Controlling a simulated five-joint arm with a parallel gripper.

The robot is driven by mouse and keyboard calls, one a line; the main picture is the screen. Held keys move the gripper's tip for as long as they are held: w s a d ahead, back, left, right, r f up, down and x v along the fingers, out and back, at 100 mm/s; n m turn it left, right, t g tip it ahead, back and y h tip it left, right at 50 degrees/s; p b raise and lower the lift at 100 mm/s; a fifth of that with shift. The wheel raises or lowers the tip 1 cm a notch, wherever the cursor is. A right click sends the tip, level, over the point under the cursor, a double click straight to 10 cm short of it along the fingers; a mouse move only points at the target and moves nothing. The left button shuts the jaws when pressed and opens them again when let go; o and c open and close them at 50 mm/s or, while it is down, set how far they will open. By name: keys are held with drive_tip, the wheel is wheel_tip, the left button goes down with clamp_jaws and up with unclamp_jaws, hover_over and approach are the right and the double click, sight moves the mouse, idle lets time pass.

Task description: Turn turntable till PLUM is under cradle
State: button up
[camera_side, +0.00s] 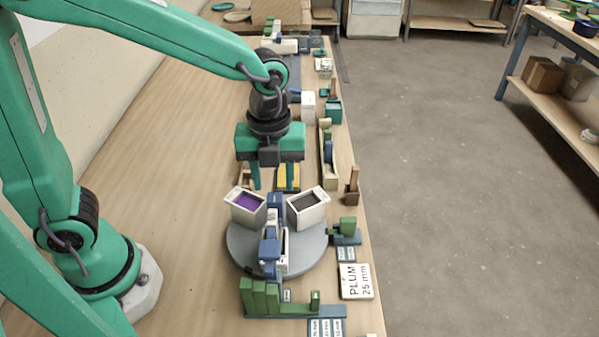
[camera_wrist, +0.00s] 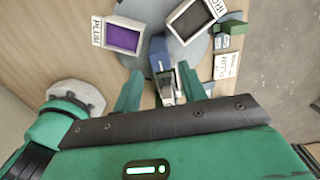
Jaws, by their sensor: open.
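The grey round turntable (camera_side: 240,250) bears two open white boxes. The box with purple glaze (camera_side: 248,204) stands at its back left; in the wrist view its label reads PLUM (camera_wrist: 122,38). The box with dark grey contents (camera_side: 307,208) stands at its back right; its label seems to read IRON (camera_wrist: 192,20). A blue and white upright fixture (camera_side: 272,246) stands at the middle front; I cannot tell whether it is the cradle. My gripper (camera_side: 272,183) is open and empty, behind and above the boxes. Its fingers also show in the wrist view (camera_wrist: 159,72).
A white card reading PLUM 25 mm (camera_side: 357,281) lies right of the turntable. Green blocks on a blue-grey base (camera_side: 262,297) stand in front, and a smaller green block (camera_side: 348,225) stands at right. Several items line the bench's right edge behind. The bench's left (camera_side: 170,160) is clear.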

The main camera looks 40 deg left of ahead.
sight(275, 197)
drive_tip(key=shift+f, duration=0.1)
drive_tip(key=shift+f, duration=2.15)
clamp_jaws()
